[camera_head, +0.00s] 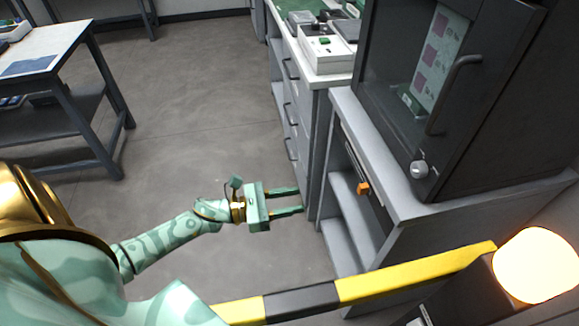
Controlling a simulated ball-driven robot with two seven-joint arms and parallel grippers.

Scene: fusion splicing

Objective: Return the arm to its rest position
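My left arm comes in from the lower left of the head view, in mottled green with gold joints. It is stretched out toward the middle of the picture. My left gripper (286,200) is open. Its two dark fingers point right, toward the side of the grey cabinet, with a gap between them and nothing seen in it. My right arm and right gripper do not show.
A grey cabinet (400,195) with a dark glass-fronted case (440,90) stands at the right. A drawer counter (300,125) is behind it. A yellow-black bar (390,280) crosses the lower right near a glowing lamp (535,265). A table (50,45) stands far left. The middle floor is clear.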

